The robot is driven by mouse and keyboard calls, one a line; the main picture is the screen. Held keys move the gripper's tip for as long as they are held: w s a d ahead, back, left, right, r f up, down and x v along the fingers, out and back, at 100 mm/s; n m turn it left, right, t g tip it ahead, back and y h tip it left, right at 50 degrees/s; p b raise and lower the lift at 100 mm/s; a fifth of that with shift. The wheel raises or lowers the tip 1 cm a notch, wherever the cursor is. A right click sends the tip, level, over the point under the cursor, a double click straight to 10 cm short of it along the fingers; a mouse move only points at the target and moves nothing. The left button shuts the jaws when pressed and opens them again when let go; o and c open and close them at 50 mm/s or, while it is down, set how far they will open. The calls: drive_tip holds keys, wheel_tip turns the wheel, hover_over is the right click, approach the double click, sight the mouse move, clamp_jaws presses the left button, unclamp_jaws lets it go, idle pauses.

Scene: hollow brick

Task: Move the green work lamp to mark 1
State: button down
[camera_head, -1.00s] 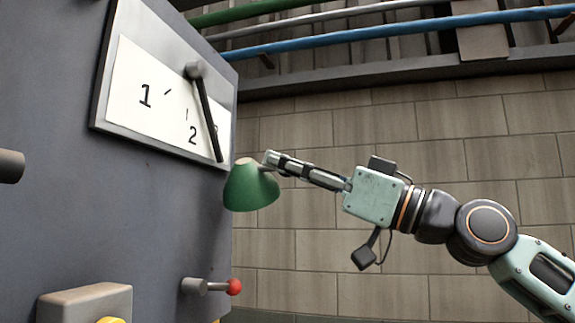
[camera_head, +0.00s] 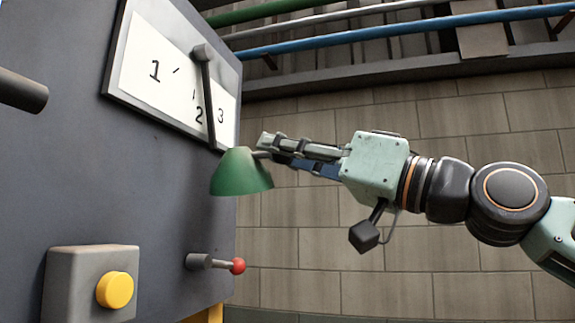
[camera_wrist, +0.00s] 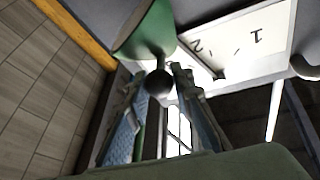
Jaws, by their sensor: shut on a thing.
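The green work lamp (camera_head: 241,173) has a cone-shaped shade. It hangs at the lower end of a dark swing arm (camera_head: 209,100) pivoted at the top of a white dial plate (camera_head: 140,75). The arm points down, between figures 2 and 3 in the head view. Mark 1 (camera_head: 155,71) is at the plate's left; it also shows in the wrist view (camera_wrist: 257,37). My gripper (camera_head: 264,149) is shut on the lamp's handle beside the shade. In the wrist view, the dark handle knob (camera_wrist: 158,82) sits between the fingers, with the green shade (camera_wrist: 147,35) beyond.
The dial is on a grey cabinet. Below are a yellow button (camera_head: 115,290) on a grey box and a red-tipped lever (camera_head: 238,265). A dark rod (camera_head: 22,91) juts out at the left. Pipes (camera_head: 400,33) run overhead before a block wall, with open air right of the cabinet.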

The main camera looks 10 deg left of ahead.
drive_tip(key=s+a+r+m+h+p, duration=0.2)
drive_tip(key=s+r+m+h+p, duration=0.1)
drive_tip(key=s+m, duration=1)
drive_tip(key=shift+s+t+h+p, duration=0.3)
drive_tip(key=shift+s+h+p, duration=0.7)
drive_tip(key=shift+s, duration=0.4)
drive_tip(key=shift+a, duration=0.1)
drive_tip(key=c, duration=1.7)
unclamp_jaws()
drive_tip(key=shift+s, duration=0.15)
drive_tip(key=shift+o, duration=0.2)
